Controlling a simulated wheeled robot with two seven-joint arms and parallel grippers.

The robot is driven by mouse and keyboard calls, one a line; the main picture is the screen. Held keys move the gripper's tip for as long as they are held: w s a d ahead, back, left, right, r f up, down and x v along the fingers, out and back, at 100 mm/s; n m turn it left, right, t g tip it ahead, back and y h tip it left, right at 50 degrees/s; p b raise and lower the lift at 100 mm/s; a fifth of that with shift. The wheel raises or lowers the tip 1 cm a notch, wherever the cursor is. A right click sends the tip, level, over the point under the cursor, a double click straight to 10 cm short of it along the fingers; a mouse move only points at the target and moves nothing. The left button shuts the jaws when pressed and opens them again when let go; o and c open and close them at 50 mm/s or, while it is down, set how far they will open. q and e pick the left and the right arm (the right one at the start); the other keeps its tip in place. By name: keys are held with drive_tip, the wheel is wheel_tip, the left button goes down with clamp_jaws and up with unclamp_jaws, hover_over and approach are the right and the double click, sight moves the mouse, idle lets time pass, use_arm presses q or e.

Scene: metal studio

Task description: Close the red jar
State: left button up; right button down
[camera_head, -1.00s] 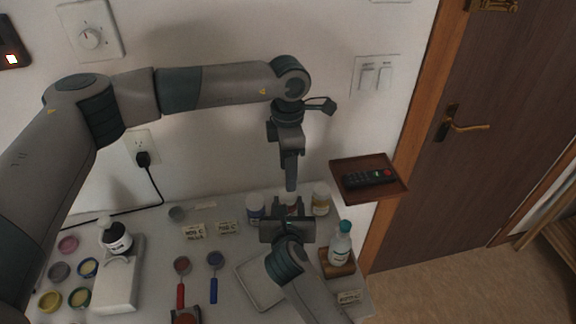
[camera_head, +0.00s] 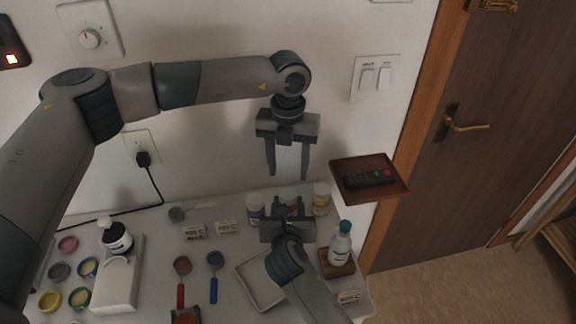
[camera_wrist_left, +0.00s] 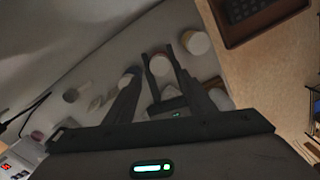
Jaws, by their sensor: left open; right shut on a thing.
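The red jar (camera_head: 291,203) stands at the back of the table, between the blue-labelled jar and the yellow-labelled jar. Its top looks pale; I cannot tell whether a lid sits on it. My right gripper (camera_head: 288,213) comes from the front and is shut on the red jar, hiding its lower part. My left gripper (camera_head: 287,175) hangs above the red jar, pointing down, open and empty, with its fingers apart.
The blue-labelled jar (camera_head: 255,209) and yellow-labelled jar (camera_head: 321,199) stand close on either side. A wooden shelf (camera_head: 398,187) with a remote (camera_head: 370,178) juts out at the right. A teal-capped bottle (camera_head: 341,243) and a white tray (camera_head: 248,270) are nearer.

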sight(288, 194)
idle(0.4)
use_arm(q)
drive_tip(key=shift+f, duration=4)
drive_tip(key=c, duration=1.1)
